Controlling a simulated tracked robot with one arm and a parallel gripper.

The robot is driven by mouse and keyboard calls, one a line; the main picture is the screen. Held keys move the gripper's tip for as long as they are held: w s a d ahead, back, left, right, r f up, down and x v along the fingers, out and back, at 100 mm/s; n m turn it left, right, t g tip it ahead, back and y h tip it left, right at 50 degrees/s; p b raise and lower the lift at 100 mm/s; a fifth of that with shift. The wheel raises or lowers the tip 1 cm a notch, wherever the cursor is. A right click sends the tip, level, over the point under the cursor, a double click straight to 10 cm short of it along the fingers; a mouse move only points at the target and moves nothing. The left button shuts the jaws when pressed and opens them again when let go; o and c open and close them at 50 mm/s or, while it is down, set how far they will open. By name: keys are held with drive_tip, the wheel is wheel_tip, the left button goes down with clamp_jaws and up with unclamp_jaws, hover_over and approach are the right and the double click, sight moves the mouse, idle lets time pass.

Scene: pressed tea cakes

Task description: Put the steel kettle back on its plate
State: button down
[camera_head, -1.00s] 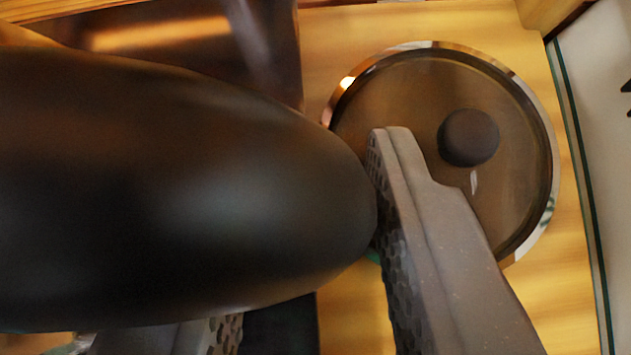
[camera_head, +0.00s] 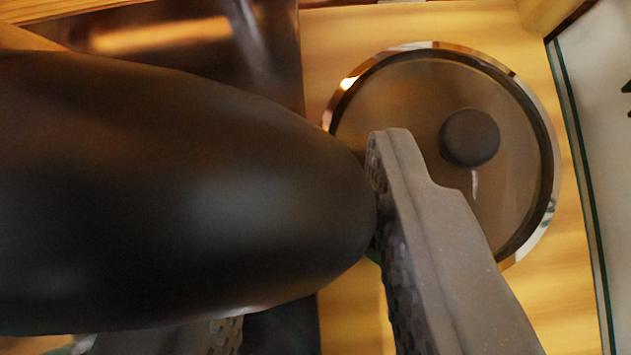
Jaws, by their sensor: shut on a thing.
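A large smooth black rounded piece (camera_head: 190,190), which looks like the handle of the steel kettle, fills the left and middle of the view close to the camera. My gripper (camera_head: 300,240) is shut on it. The right finger presses against its right end, and the other finger is mostly hidden under it. Beyond the right finger, a round dark lid (camera_head: 400,95) with a black knob and a shiny steel rim appears from above, apparently the kettle's top. The handle hides any join between them. I cannot make out the plate or whether the kettle touches it.
Light wooden surface (camera_head: 575,290) surrounds the round lid. A dark glossy brown surface (camera_head: 280,70) with bright reflections lies at the upper left. A glass-like edge (camera_head: 583,180) runs down the right side, with a pale area beyond it.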

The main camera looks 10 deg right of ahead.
drive_tip(key=shift+f+b, duration=0.4)
drive_tip(key=c, duration=1.5)
unclamp_jaws()
drive_tip(key=shift+o, duration=0.2)
drive_tip(key=p+v, duration=0.2)
drive_tip(key=v, duration=0.9)
